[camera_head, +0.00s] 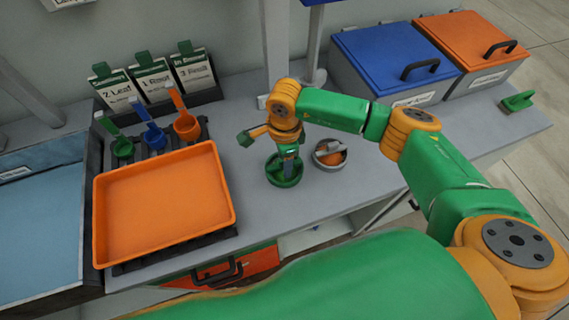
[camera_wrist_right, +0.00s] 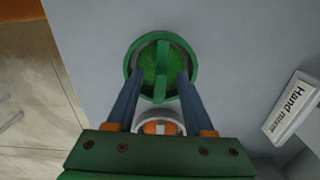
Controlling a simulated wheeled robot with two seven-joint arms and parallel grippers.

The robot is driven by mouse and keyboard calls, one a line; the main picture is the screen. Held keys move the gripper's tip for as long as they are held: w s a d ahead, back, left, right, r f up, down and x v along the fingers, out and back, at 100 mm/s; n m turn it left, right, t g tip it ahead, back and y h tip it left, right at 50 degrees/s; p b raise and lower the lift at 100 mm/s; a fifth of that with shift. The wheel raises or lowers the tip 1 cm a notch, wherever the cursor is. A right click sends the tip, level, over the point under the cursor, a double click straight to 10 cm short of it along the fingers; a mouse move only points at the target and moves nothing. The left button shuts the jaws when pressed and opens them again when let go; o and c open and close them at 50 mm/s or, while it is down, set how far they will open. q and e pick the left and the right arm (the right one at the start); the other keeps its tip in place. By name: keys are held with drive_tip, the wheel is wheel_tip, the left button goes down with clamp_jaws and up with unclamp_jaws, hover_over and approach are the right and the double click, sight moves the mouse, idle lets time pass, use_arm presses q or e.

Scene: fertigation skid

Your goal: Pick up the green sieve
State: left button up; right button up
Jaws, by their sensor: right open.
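The green sieve (camera_head: 284,178) is a round dish with a green rim on the grey bench, in the middle of the head view. In the right wrist view the green sieve (camera_wrist_right: 160,48) shows a raised green bar across its top. My right gripper (camera_head: 289,152) is directly above it, pointing down. In the wrist view the two blue-grey fingers of my right gripper (camera_wrist_right: 160,80) stand apart on either side of the bar, with gaps to it. Whether the fingertips are level with the bar is hard to tell. My left gripper is out of view.
A grey round dish with orange inside (camera_head: 330,153) stands close to the right of the sieve. An orange tray (camera_head: 165,205) and several coloured scoops (camera_head: 153,135) are at left. Blue (camera_head: 395,55) and orange (camera_head: 470,45) lidded bins stand at back right. A label (camera_wrist_right: 292,106) lies nearby.

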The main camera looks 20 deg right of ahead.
clamp_jaws()
drive_tip(key=shift+w, duration=0.1)
